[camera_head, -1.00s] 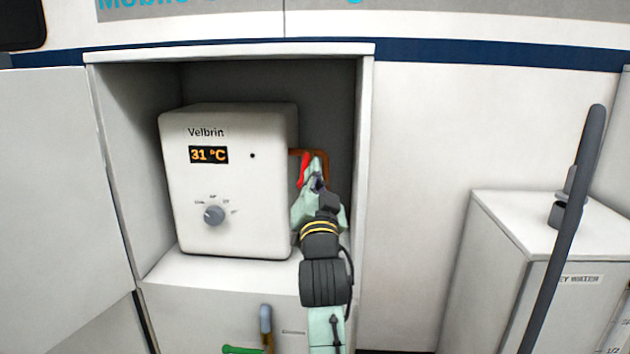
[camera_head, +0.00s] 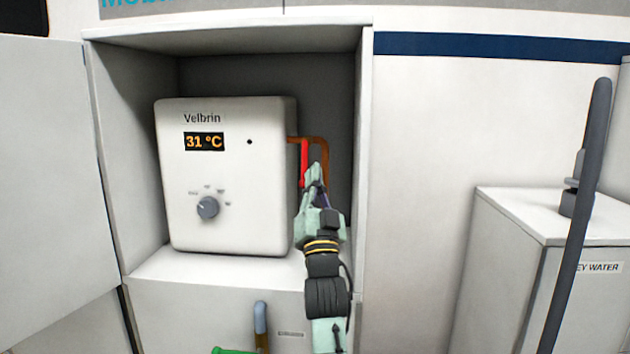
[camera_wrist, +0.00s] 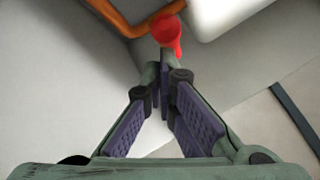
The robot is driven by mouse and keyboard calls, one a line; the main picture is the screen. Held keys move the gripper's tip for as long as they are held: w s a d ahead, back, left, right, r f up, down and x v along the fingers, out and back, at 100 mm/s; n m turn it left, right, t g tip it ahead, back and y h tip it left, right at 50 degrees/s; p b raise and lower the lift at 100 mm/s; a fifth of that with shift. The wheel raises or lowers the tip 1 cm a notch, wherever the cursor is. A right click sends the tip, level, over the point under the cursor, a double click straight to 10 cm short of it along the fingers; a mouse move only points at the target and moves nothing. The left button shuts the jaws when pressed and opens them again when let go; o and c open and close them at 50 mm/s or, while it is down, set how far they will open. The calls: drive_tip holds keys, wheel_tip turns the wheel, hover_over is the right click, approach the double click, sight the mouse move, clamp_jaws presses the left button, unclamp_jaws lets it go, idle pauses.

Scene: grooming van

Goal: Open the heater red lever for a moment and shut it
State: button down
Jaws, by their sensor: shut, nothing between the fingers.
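The white Velbrin heater (camera_head: 230,230) stands in an open cabinet niche, its display reading 31 °C. The red lever (camera_head: 304,160) is at the heater's right side, by a copper pipe (camera_head: 325,150), and looks about vertical in the head view. In the wrist view, the red lever (camera_wrist: 168,30) is just beyond my fingertips. My gripper (camera_head: 315,170) is shut and empty, its tips close to the lever's lower right side. The wrist view shows the fingertips (camera_wrist: 167,62) together; whether they touch the lever I cannot tell.
The niche's right wall (camera_head: 365,160) is close to my arm. A grey knob (camera_head: 208,208) is on the heater's front. Below the niche are a blue-grey handle (camera_head: 261,318) and a green one (camera_head: 232,350). A white water cabinet (camera_head: 500,260) stands at right.

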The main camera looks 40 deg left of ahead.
drive_tip(key=shift+w+a+f, duration=0.45)
drive_tip(key=shift+w+f, duration=0.15)
drive_tip(key=shift+w, duration=0.15)
drive_tip(key=shift+w+f, duration=0.1)
idle(0.3)
